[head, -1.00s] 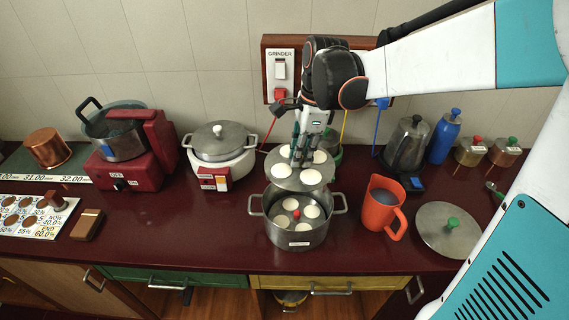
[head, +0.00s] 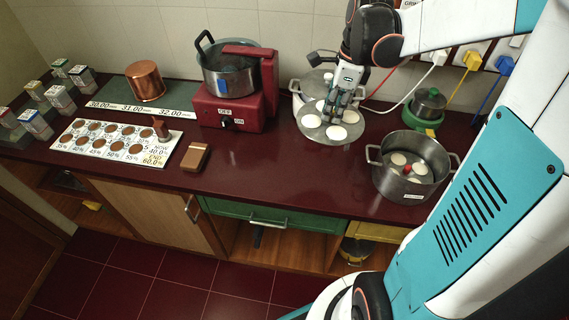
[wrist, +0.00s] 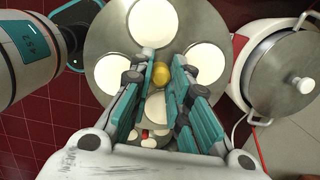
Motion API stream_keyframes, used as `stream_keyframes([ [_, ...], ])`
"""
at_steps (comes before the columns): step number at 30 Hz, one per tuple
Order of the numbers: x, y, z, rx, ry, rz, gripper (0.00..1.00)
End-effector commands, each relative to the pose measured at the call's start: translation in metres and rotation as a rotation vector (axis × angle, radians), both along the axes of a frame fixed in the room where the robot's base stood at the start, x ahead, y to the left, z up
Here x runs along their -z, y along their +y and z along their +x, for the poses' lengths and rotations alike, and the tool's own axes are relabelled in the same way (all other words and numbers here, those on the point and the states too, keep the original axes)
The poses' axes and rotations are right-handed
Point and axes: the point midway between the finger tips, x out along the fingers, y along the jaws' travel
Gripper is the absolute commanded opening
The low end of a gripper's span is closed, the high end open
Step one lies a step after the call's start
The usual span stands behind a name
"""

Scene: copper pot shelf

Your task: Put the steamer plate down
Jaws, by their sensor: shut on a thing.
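The steamer plate (head: 312,130) is a round grey metal disc with several white round cakes on it. My gripper (head: 341,104) is shut on its central knob, which shows as a gold ball (wrist: 161,74) between the fingers in the wrist view. The plate looks held above the counter, in front of the white cooker; its exact height is hard to tell. The steel pot (head: 405,185) stands to the right with another plate of white cakes and a red knob inside.
The dark red counter (head: 265,160) is bare left of the plate. A red burner (head: 230,110) with a pot stands behind left. A brown block (head: 195,157) and a white chart board (head: 110,142) lie farther left. The white cooker (wrist: 275,65) is close to the plate.

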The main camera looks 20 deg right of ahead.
Motion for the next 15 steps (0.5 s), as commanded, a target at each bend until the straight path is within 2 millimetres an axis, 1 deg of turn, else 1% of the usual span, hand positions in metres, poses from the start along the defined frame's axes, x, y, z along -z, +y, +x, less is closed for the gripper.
stream_keyframes([
  [2,0.008,-0.003,-0.001,0.008,0.000,0.000,0.00],
  [5,0.026,-0.004,0.000,0.010,0.000,0.000,0.00],
  [15,0.110,-0.003,0.000,0.008,0.000,0.000,0.00],
])
